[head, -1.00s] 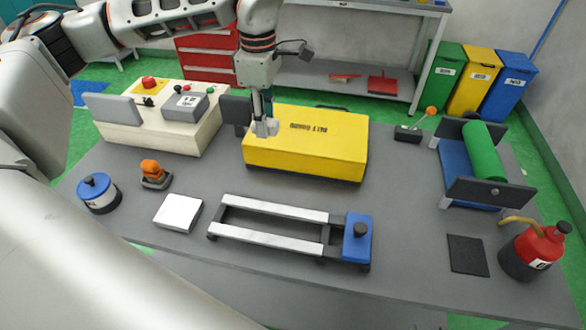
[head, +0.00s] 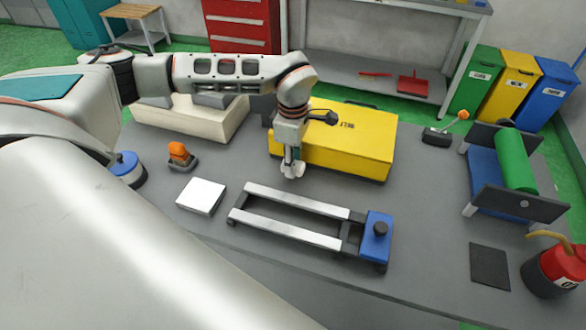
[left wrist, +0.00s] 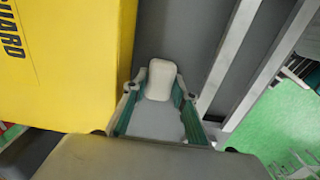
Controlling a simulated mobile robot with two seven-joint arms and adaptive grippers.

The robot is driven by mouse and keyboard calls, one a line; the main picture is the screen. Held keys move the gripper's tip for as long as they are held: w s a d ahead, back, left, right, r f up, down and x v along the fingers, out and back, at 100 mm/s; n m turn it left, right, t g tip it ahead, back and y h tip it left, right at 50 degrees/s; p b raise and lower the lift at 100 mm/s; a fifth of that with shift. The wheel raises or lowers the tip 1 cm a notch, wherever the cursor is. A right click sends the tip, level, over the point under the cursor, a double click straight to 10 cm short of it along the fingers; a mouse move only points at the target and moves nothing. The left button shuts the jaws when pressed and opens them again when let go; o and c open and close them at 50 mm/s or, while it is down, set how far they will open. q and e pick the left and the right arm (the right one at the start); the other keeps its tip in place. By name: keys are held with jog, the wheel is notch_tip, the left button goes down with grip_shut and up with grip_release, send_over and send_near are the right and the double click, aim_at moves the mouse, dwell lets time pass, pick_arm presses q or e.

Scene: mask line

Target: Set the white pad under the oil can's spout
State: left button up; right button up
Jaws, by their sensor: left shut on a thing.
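The white pad (head: 201,196) lies flat on the grey table at the left front. The red oil can (head: 557,270) stands at the right front, and its tan spout (head: 545,235) points left. A dark square pad (head: 490,267) lies on the table just left of the can. My left gripper (head: 292,171) hangs above the table in front of the yellow guard, to the right of the white pad and apart from it. In the left wrist view its green-sided fingers close around a small pale rounded piece (left wrist: 159,80), which I cannot identify. My right gripper is not seen.
The yellow guard box (head: 345,145) stands behind my left gripper. A silver rail frame with a blue end block (head: 376,238) lies between the white pad and the dark pad. A green roller unit (head: 515,160) stands behind the oil can. An orange-topped button (head: 179,155) is near the white pad.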

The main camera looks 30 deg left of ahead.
pick_arm(q)
jog(key=shift+f, duration=1.4)
jog(key=shift+f, duration=0.1)
jog(key=shift+f, duration=0.1)
jog(key=o, duration=0.6)
jog(key=shift+o, duration=0.2)
